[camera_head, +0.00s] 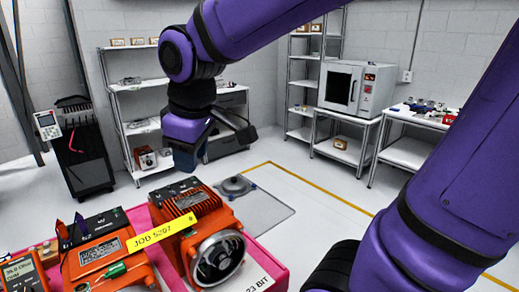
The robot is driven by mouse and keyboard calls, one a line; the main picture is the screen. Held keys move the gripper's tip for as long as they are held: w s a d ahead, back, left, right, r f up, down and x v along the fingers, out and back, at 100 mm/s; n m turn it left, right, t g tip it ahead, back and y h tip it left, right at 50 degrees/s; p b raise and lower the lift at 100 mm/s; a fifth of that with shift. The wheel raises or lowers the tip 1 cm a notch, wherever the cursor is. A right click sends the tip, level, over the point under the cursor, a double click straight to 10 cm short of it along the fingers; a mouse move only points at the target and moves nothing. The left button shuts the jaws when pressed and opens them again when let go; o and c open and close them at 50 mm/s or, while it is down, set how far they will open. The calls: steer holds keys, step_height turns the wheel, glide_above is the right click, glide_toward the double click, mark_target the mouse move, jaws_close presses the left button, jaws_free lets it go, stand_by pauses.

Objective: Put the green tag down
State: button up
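A small green piece (113,271) lies against the front of the left orange servo unit (98,248); I cannot tell whether it is the green tag. No other green tag shows clearly. My gripper (186,160) hangs, pointing down, above and behind the right orange unit (182,203). Its dark fingers are partly hidden by the wrist, and I cannot see anything green between them. Whether it is open or shut is unclear.
The units stand on a pink-edged table (268,250). A yellow strip marked JOB 5207 (160,232) lies across them. Shelves (135,88) and a white oven (352,88) stand behind. The floor beyond the table is mostly open.

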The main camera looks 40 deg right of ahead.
steer(key=s+d+r+m+t, duration=0.1)
steer(key=s+d+m+t, duration=0.1)
steer(key=s+d+m, duration=0.5)
steer(key=s, duration=0.3)
steer(key=shift+d+r, duration=0.3)
steer(key=shift+r, duration=0.1)
stand_by(1.3)
